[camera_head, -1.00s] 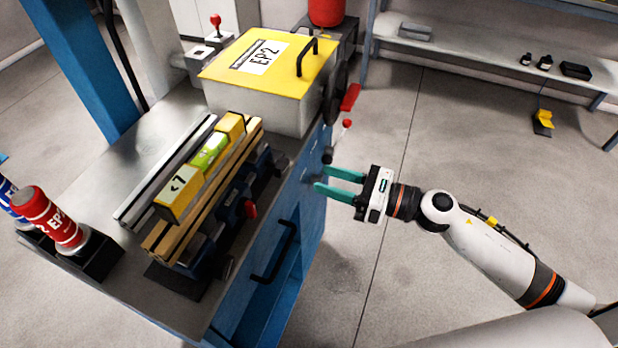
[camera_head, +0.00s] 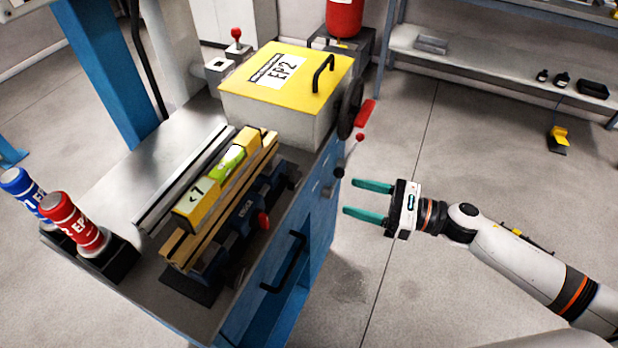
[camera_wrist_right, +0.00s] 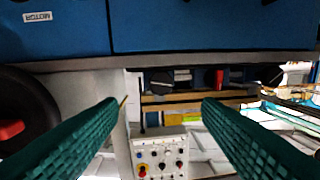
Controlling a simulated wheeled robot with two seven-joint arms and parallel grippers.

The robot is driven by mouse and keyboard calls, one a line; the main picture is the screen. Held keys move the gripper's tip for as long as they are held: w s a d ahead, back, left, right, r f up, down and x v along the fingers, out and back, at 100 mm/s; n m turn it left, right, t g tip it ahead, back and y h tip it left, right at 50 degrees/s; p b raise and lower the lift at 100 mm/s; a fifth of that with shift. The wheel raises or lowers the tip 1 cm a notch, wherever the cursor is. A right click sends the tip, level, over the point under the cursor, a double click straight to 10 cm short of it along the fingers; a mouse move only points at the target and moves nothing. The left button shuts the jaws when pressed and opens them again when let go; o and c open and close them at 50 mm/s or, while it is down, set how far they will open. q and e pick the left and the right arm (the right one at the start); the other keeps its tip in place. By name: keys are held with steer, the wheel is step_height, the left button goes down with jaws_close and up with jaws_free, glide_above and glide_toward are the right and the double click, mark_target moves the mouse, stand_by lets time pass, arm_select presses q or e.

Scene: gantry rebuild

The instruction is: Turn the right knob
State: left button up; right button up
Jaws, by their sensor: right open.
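Two small dark knobs show on the blue bench's right side in the head view: a rounder black one (camera_head: 339,172) and a lower one (camera_head: 328,190). Which one is the right knob I cannot tell for sure. My right gripper (camera_head: 352,197) is open and empty, its green fingers pointing left at the bench side, a short gap from the knobs. In the right wrist view its fingers (camera_wrist_right: 160,108) are spread, with nothing between them close by. A grey control panel with several small knobs (camera_wrist_right: 160,155) shows beyond them. My left gripper is not in view.
The blue bench (camera_head: 290,290) carries a yellow-lidded EP2 box (camera_head: 285,75), a vise holding a yellow-green level (camera_head: 225,165) and red and blue cans (camera_head: 75,222). A red-ball lever (camera_head: 360,137) and black handwheel (camera_head: 350,108) stick out near my gripper.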

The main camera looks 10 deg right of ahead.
mark_target(299, 182)
steer(key=p+x, duration=0.3)
steer(key=x, duration=0.7)
steer(key=shift+a, duration=0.2)
steer(key=shift+w+a, duration=0.3)
steer(key=shift+a, duration=0.3)
steer(key=shift+c, duration=0.6)
steer(key=c, duration=0.9)
steer(key=shift+o, duration=0.2)
steer(key=m+b, duration=0.1)
steer(key=m, duration=0.1)
steer(key=shift+f+m, duration=0.2)
steer(key=shift+m, duration=0.1)
steer(key=m, duration=0.3)
steer(key=shift+r, duration=0.1)
